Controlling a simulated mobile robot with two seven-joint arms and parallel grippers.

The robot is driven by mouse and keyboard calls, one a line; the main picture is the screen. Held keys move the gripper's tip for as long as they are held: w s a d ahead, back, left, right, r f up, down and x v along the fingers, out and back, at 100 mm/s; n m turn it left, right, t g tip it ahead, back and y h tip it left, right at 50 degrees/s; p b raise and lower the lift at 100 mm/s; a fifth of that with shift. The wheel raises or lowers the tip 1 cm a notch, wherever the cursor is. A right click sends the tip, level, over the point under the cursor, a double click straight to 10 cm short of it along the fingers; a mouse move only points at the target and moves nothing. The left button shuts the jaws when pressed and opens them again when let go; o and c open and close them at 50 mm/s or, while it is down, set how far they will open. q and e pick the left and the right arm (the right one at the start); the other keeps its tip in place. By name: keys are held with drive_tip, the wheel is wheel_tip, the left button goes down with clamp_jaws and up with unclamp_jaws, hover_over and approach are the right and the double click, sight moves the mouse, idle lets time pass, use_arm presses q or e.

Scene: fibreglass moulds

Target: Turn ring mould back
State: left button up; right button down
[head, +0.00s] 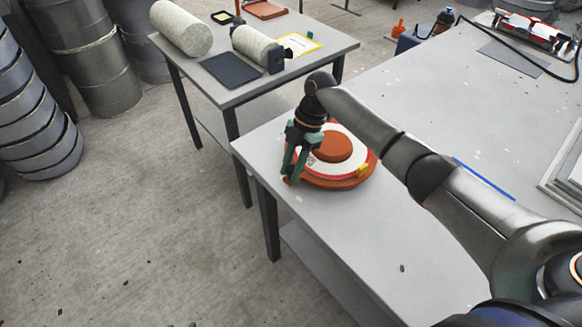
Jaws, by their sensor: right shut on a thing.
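The ring mould (353,178) is a round orange-red piece with a white ring on top and an orange raised centre. It lies on the near grey table, close to the table's left corner. A small yellow piece shows on its right rim. My right gripper (290,179), with green fingers, reaches down at the mould's left edge and is shut on that rim. The gripper and wrist hide part of the mould's left and far side. My left gripper is not in view.
A smaller table (339,43) behind holds a rolled mat (181,27), a second roll and a dark pad (230,70). A blue strip (484,179) and pale frames lie on the right of the near table. Grey drums stand at the far left; the floor between is open.

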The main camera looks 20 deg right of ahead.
drive_tip(key=c, duration=0.6)
unclamp_jaws()
drive_tip(key=shift+c, duration=0.2)
drive_tip(key=b+v, duration=0.1)
drive_tip(key=v, duration=1.1)
drive_tip(key=shift+d+r, duration=0.15)
drive_tip(key=shift+r, duration=0.05)
